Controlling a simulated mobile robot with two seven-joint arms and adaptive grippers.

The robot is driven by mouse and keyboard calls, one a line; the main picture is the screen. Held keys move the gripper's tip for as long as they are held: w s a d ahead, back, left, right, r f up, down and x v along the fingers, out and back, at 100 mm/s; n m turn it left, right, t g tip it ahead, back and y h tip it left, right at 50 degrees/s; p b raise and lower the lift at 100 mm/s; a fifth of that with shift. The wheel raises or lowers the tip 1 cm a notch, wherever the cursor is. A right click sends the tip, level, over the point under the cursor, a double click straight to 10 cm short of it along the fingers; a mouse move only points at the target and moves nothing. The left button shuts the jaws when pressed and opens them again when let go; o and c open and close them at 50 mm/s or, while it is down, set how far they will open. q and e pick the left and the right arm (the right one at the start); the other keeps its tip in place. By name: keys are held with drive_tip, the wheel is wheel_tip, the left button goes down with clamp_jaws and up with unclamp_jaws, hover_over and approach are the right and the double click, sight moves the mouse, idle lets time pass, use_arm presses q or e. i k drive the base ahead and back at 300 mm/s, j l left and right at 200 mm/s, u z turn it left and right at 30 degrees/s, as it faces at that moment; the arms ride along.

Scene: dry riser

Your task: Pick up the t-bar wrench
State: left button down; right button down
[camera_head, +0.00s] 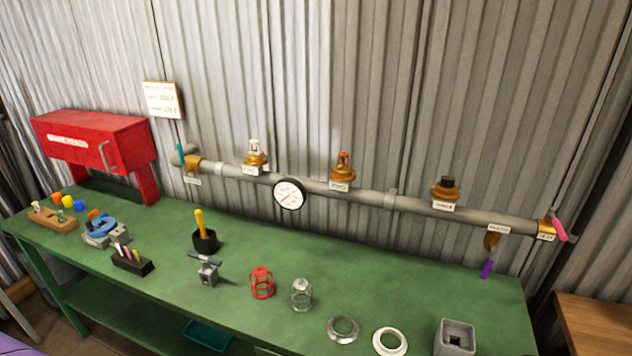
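A small grey tool with a dark crossbar on top, which looks like the t-bar wrench (205,258), stands upright on the green bench in the head view. Its lower part is in or on a light grey block (208,273), and I cannot tell how it sits there. Neither of my grippers is in view, and nothing touches the wrench.
A black cup with a yellow-handled tool (199,220) stands just behind it. A black holder (132,262) is to the left, and a red cage (262,283) and grey cage (301,295) to the right. A pipe with a gauge (289,194) runs behind.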

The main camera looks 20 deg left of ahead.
sight(211, 271)
drive_tip(key=u, duration=1.5)
